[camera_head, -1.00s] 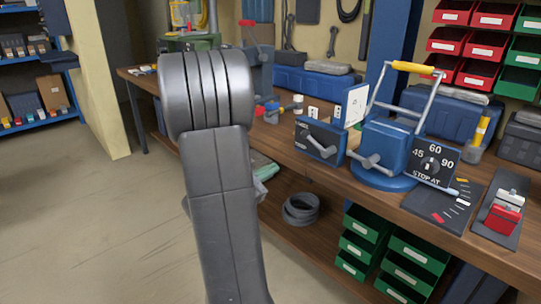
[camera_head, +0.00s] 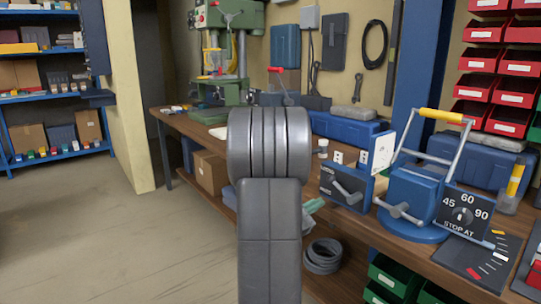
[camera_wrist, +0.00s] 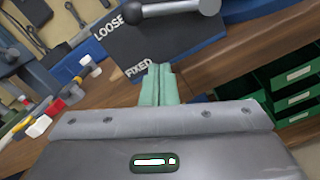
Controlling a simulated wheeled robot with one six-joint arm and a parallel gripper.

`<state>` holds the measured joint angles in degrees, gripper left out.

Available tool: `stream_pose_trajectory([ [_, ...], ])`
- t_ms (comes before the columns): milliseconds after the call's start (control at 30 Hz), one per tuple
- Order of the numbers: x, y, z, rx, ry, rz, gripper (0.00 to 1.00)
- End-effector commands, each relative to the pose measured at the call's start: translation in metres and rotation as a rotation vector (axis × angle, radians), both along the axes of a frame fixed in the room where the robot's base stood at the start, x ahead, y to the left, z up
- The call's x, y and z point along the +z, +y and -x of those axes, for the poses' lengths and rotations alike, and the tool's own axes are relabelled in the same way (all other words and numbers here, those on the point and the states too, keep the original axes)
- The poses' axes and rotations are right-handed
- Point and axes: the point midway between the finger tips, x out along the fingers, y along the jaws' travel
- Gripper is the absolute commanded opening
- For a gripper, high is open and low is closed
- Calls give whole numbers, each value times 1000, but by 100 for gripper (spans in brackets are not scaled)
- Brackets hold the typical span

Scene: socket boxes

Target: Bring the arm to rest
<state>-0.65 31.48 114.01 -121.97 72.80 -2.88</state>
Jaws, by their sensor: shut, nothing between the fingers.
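My gripper (camera_wrist: 160,72) shows in the wrist view as two pale green fingers pressed together, shut with nothing between them. Its tips are close in front of a dark panel (camera_wrist: 185,45) marked LOOSE and FIXED, with a grey lever; I cannot tell whether they touch it. In the head view my grey arm stands upright in the middle and hides most of the gripper; a pale green bit of it (camera_head: 313,205) shows at the bench's front edge.
The wooden bench (camera_head: 385,240) carries a blue clamp device (camera_head: 342,188), a blue bending tool (camera_head: 415,195) with a STOP AT dial, and a green drill press (camera_head: 235,50). Green bins (camera_head: 390,278) are below. The floor (camera_head: 90,220) at left is clear.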

Motion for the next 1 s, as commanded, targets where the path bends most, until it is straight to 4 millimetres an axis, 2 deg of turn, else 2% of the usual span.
stream_pose_trajectory([
  [67, 4, -14, -7, -4, -1, 0, 0],
  [133, 17, -22, -8, -2, 0, 2, 0],
  [400, 35, -29, 0, 4, 1, 2, 0],
  [1000, 35, -31, 1, 5, 2, 2, 0],
])
